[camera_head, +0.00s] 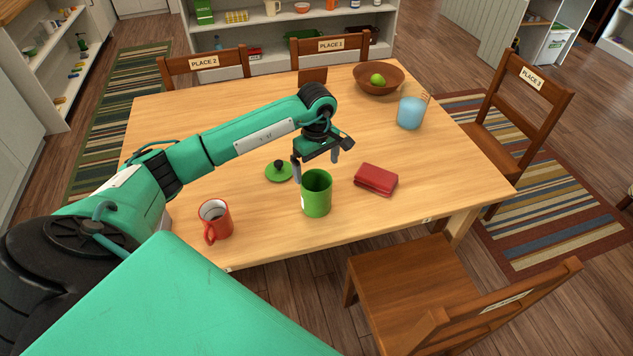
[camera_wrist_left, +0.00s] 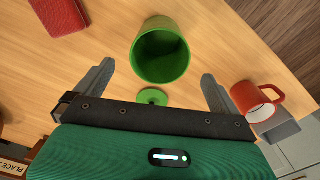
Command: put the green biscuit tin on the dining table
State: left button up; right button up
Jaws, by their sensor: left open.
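The green biscuit tin (camera_head: 316,194) stands upright and open-topped on the dining table (camera_head: 240,115), near its front edge. Its inside looks empty in the left wrist view (camera_wrist_left: 162,50). A green lid with a dark knob (camera_head: 279,171) lies on the table behind and left of the tin; it also shows in the left wrist view (camera_wrist_left: 152,96). My left gripper (camera_head: 316,168) is open and empty, just above and behind the tin. In the left wrist view its fingers (camera_wrist_left: 155,82) are spread, with the tin ahead of them. My right gripper is not in view.
A red mug (camera_head: 215,221) stands left of the tin and a red wallet-like item (camera_head: 376,179) lies to its right. A blue cup (camera_head: 411,112) and a wooden bowl (camera_head: 378,80) with a green fruit stand further back. Several chairs surround the table, one (camera_head: 420,280) at the front.

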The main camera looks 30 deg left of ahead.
pick_arm(q)
jog(key=shift+r, duration=1.4)
